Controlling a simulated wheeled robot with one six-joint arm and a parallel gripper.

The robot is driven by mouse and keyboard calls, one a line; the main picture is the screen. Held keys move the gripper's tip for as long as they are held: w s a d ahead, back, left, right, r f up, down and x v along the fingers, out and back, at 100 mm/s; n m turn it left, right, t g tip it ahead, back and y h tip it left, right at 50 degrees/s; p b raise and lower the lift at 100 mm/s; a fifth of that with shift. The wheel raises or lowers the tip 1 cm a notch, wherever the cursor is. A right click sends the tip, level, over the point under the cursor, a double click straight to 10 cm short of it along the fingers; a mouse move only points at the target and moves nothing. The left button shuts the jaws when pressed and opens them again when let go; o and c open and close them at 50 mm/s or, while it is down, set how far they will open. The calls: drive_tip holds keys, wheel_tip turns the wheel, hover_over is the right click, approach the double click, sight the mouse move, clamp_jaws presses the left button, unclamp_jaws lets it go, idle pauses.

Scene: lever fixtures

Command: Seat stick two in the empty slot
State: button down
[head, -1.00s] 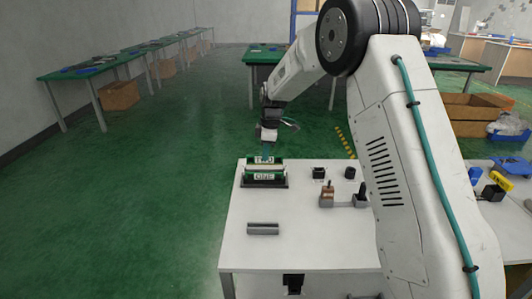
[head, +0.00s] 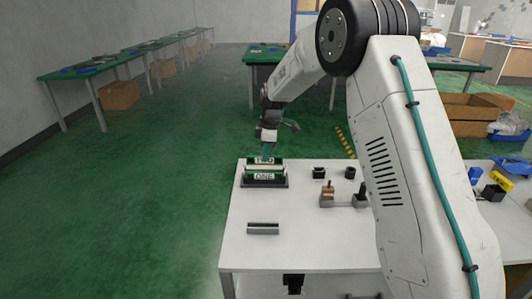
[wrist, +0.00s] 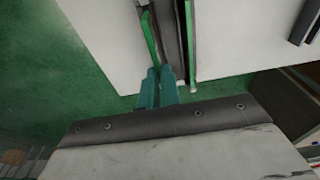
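The dark holder (head: 264,184) stands at the back left of the white table. A green stick labelled ONE (head: 264,176) stands upright at its front. A second green stick with a pale label, stick two (head: 262,160), shows behind it; its label is partly covered and hard to read. My gripper (head: 267,155) comes down from above with teal fingers at this rear stick. In the wrist view my fingers (wrist: 159,80) are close together at the end of the left green stick (wrist: 150,38), which looks pinched and slightly slanted. A dark channel (wrist: 171,40) lies between it and the right stick (wrist: 189,40).
A grey block (head: 263,228) lies on the white table (head: 300,250) in front of the holder. Two small black parts (head: 319,172) and a lever fixture (head: 343,196) stand to the right. The table's left edge is close to the holder.

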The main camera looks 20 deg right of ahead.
drive_tip(key=shift+f, duration=1.95)
drive_tip(key=c, duration=1.5)
unclamp_jaws()
drive_tip(key=shift+c, duration=0.2)
drive_tip(key=r, duration=0.5)
drive_tip(key=d+r, duration=0.1)
drive_tip(key=r, duration=0.1)
drive_tip(key=shift+s+r, duration=0.15)
drive_tip(key=shift+r, duration=0.25)
